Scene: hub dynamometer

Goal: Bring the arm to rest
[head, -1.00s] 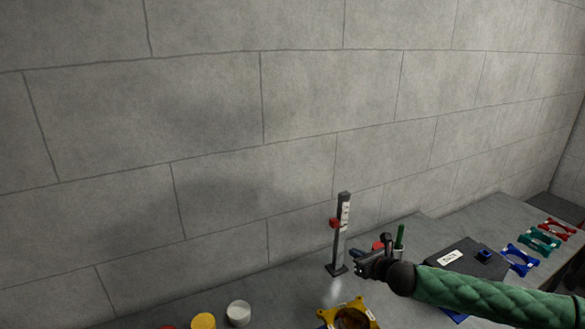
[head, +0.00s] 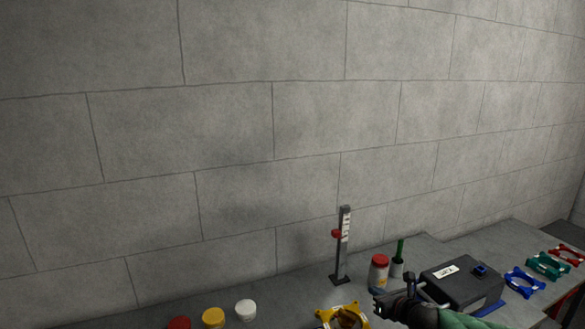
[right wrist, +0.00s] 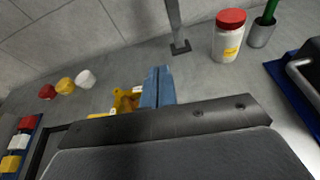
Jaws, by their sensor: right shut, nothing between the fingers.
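My right gripper (head: 388,303) is at the bottom of the head view, above the bench, between the yellow bracket (head: 330,314) and the black box with a white label (head: 462,288). Its fingers (right wrist: 158,88) show in the right wrist view, together and with nothing between them. The right arm, in a green sleeve, comes in from the lower right. My left gripper is not in view.
An upright gauge stand (head: 342,245) with a red slider stands at the wall. A red-capped bottle (head: 378,275) and a grey cup with a green handle (head: 397,267) stand right of it. Red, yellow and white caps (head: 245,308) lie left. Coloured brackets (head: 525,284) lie right.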

